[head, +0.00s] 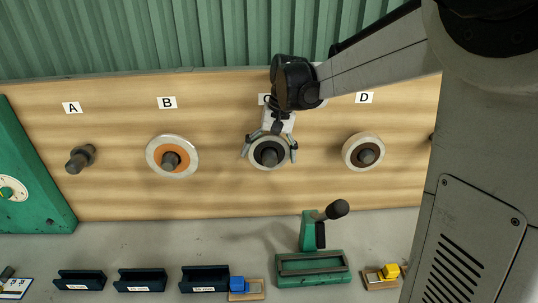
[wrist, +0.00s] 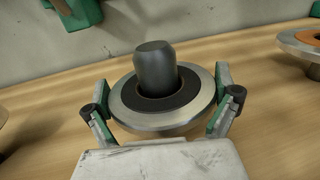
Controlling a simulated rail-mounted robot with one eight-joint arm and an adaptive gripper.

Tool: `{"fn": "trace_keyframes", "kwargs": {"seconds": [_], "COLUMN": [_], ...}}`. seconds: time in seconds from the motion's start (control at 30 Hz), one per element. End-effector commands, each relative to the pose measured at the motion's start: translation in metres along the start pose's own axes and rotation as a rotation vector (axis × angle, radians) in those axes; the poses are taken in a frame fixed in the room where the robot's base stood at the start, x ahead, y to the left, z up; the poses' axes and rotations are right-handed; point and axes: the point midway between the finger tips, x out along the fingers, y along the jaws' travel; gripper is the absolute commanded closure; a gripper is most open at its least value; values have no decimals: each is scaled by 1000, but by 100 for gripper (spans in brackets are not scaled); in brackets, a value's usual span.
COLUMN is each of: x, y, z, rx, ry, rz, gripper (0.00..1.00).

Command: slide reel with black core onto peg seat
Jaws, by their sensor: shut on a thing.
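The reel with the black core (head: 256,160) is around the third peg (head: 269,157) on the wooden board, under a label mostly hidden by my arm. In the wrist view the reel (wrist: 175,122) has a pale metal rim and a black core ring (wrist: 150,104). The dark peg (wrist: 154,68) sticks out through its centre. My gripper (head: 269,152) is shut on the reel's rim, a finger on each side; its green pads also show in the wrist view (wrist: 160,105). Whether the reel touches the board behind is hidden.
Peg A (head: 78,160) is bare. Peg B carries a reel with an orange core (head: 158,148); peg D carries a reel with a brown core (head: 352,150).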

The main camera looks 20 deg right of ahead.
Motion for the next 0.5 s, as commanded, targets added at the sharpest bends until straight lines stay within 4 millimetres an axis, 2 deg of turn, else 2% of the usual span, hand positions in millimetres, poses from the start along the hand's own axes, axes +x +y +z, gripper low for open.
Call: {"fn": "trace_keyframes", "kwargs": {"seconds": [0.2,0.23,0.5], "x": [0,0,0], "y": [0,0,0], "z": [0,0,0], "rx": [0,0,0], "ry": [0,0,0], "rz": [0,0,0], "gripper": [48,0,0]}}
